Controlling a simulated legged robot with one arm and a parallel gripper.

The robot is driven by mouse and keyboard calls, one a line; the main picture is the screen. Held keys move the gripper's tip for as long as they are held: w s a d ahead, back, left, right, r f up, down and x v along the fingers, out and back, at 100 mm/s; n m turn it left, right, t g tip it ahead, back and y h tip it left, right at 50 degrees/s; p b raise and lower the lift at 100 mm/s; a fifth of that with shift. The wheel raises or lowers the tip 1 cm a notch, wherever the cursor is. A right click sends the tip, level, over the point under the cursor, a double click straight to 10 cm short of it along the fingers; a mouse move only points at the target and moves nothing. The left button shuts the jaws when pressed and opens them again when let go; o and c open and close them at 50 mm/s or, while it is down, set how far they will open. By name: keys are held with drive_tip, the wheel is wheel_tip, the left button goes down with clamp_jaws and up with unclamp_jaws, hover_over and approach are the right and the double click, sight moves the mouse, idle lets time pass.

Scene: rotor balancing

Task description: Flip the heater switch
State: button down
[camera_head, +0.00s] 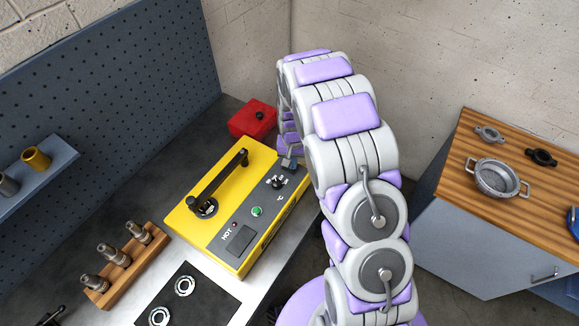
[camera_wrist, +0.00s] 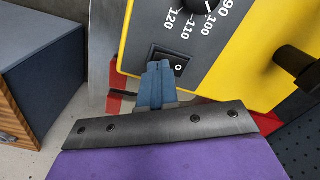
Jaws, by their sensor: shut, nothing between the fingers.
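The yellow heater (camera_head: 232,252) sits on the grey workbench, with a grey control panel, a dial, a green button and a black handle bar on top. In the wrist view the heater (camera_wrist: 225,75) fills the upper right. Its black rocker switch (camera_wrist: 178,59) with a white "O" mark is beside the dial (camera_wrist: 207,4). My gripper (camera_wrist: 160,70) is shut and empty, its blue-grey fingertips right at the lower left edge of the switch and partly covering it. I cannot tell whether they touch. In the head view my gripper (camera_head: 289,163) is at the heater's far right corner, and the switch is hidden there.
A red box (camera_head: 253,119) stands just behind the heater. A wooden rack (camera_head: 126,265) with several metal holders and a black plate (camera_head: 188,298) with rings lie to its left and front. A wood-topped cabinet (camera_head: 447,180) stands at right, across a gap.

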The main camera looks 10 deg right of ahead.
drive_tip(key=shift+f, duration=0.7)
idle(0.4)
drive_tip(key=shift+r, duration=0.4)
drive_tip(key=shift+r+p, duration=0.5)
drive_tip(key=shift+r, duration=2.6)
drive_tip(key=s+r+n+b, duration=0.1)
drive_tip(key=s+r+b, duration=0.1)
drive_tip(key=s+r, duration=0.45)
drive_tip(key=s+r+b, duration=0.3)
drive_tip(key=s+r, duration=0.1)
drive_tip(key=s, duration=0.6)
drive_tip(key=s+r+n+g+b, duration=0.1)
drive_tip(key=s+b, duration=0.3)
drive_tip(key=s, duration=1.7)
drive_tip(key=shift+s+n+g, duration=0.35)
drive_tip(key=shift+n+g, duration=0.05)
drive_tip(key=shift+n, duration=0.1)
